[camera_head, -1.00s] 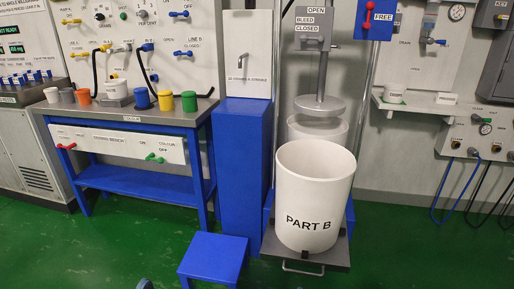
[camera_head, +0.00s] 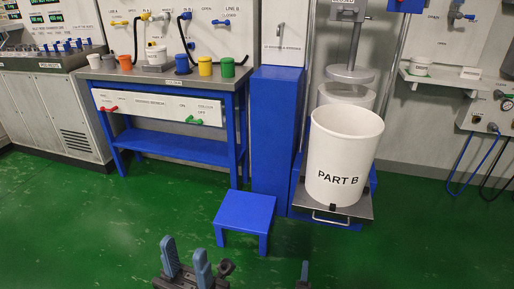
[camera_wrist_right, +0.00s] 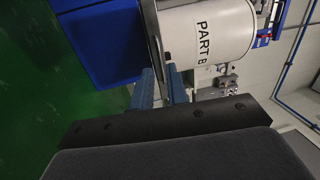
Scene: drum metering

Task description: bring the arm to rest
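My left gripper (camera_head: 187,262) is low at the bottom of the head view, above the green floor. Its two blue-grey fingers stand apart with nothing between them. Only a fingertip of my right gripper (camera_head: 305,271) shows at the bottom edge of the head view. In the right wrist view, the right gripper (camera_wrist_right: 161,86) has two fingers with a narrow gap between them and holds nothing. The white drum marked PART B (camera_head: 340,155) stands upright on a grey tray (camera_head: 360,207), well beyond both grippers. It also shows in the right wrist view (camera_wrist_right: 210,35).
A blue step stool (camera_head: 244,212) stands in front of a blue column (camera_head: 276,140). A blue bench (camera_head: 175,85) with several coloured cups is at the left. A disc on a rod (camera_head: 351,74) hangs behind and above the drum. The green floor at lower left is clear.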

